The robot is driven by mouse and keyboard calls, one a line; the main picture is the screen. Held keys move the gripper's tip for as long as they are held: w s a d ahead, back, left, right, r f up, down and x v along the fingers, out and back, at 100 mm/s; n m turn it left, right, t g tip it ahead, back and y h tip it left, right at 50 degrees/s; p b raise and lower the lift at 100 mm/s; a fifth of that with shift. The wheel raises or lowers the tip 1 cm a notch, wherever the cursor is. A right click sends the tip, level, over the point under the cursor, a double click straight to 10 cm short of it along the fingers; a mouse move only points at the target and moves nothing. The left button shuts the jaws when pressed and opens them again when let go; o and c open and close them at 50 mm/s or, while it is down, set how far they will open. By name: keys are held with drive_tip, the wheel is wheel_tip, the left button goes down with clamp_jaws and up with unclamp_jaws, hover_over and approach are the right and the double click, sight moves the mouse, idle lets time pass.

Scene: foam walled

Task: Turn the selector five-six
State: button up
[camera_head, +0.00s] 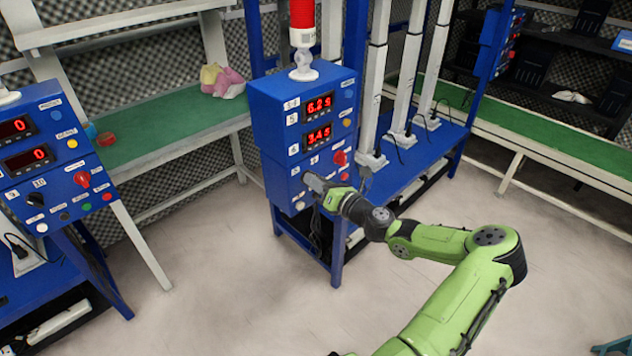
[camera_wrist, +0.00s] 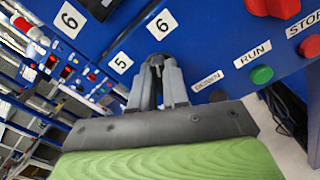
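The selector five-six (camera_wrist: 156,61) is a small dark knob on the blue panel, just below the white labels "5" and "6" in the wrist view. My gripper (camera_wrist: 157,70) reaches the panel there, with its two grey fingers close together on either side of the knob. The fingers hide most of it, so its turned position cannot be told. In the head view my gripper (camera_head: 315,184) is at the lower front of the middle blue control box (camera_head: 290,125), and the selector is hidden behind it.
To the right of my fingers in the wrist view are a dark button (camera_wrist: 218,96), a green RUN button (camera_wrist: 262,75) and a red STOP button (camera_wrist: 309,46). A large red knob (camera_wrist: 274,6) is above them. Another blue control box (camera_head: 45,165) stands at the left in the head view.

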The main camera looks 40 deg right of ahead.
clamp_jaws()
drive_tip(key=n+p, duration=0.1)
drive_tip(key=n, duration=0.3)
drive_tip(key=n+p, duration=0.1)
drive_tip(key=n, duration=0.3)
drive_tip(key=n+p, duration=0.1)
drive_tip(key=n, duration=0.2)
drive_tip(key=shift+a+n+p, duration=0.25)
drive_tip(key=shift+n+p, duration=0.15)
idle(0.4)
drive_tip(key=o, duration=0.7)
unclamp_jaws()
drive_tip(key=shift+s, duration=0.1)
drive_tip(key=s, duration=0.5)
drive_tip(key=s+p, duration=0.1)
drive_tip(key=s, duration=0.4)
drive_tip(key=s+p, duration=0.1)
drive_tip(key=s, duration=0.4)
drive_tip(key=shift+s+d, duration=0.25)
drive_tip(key=shift+s, duration=0.1)
